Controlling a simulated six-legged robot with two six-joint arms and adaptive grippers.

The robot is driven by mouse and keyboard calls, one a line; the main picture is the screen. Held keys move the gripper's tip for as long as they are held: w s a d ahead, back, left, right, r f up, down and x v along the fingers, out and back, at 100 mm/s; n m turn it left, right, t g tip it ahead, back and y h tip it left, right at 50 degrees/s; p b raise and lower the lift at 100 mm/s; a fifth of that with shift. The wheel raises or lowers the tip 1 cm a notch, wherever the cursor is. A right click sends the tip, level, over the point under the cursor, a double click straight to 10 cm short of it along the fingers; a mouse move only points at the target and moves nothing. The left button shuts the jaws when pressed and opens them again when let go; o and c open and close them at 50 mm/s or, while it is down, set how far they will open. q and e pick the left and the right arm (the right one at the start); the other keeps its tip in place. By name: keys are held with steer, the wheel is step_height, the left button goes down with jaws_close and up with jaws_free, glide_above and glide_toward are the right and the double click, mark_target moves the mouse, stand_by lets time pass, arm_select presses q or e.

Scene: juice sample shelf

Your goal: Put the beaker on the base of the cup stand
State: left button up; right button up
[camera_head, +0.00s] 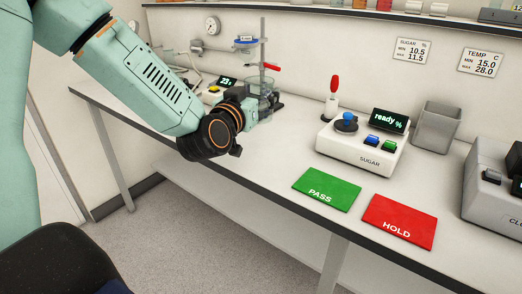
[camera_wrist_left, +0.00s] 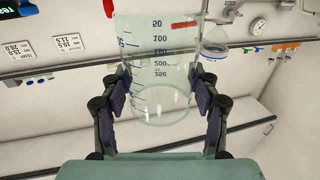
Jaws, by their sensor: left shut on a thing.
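The clear glass beaker (camera_head: 262,84) is in my left gripper (camera_head: 256,108) at the back left of the bench. In the left wrist view the beaker (camera_wrist_left: 155,50) stands between the two dark finger pads of the gripper (camera_wrist_left: 163,108), which press on its sides. The cup stand (camera_head: 262,50) has a thin upright rod, a red clamp knob and a small blue-labelled holder. The beaker overlaps the rod's lower part in the head view. The stand's base is mostly hidden behind the beaker and gripper, and I cannot tell whether the beaker touches it. My right gripper is out of view.
A small scale with a lit display (camera_head: 221,86) is left of the gripper. The SUGAR meter (camera_head: 362,145), a grey bin (camera_head: 436,126), a green PASS mat (camera_head: 326,190) and a red HOLD mat (camera_head: 399,221) are to the right.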

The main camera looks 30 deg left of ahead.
arm_select(q)
steer(key=shift+a+f, duration=0.15)
steer(key=shift+a, duration=0.2)
steer(key=shift+f, duration=0.15)
steer(key=f, duration=0.1)
steer(key=f+b, duration=0.1)
steer(key=f, duration=0.2)
steer(key=shift+s+d+f+b, duration=0.15)
steer(key=shift+d+b, duration=0.1)
steer(key=shift+b, duration=0.15)
steer(key=shift+a+f, duration=0.15)
steer(key=shift+f, duration=0.2)
step_height(320, 180, down, 4)
steer(key=shift+f+b, duration=0.1)
steer(key=shift+b, duration=0.55)
steer(key=shift+f, duration=0.1)
steer(key=shift+f, duration=0.2)
steer(key=o, duration=1.3)
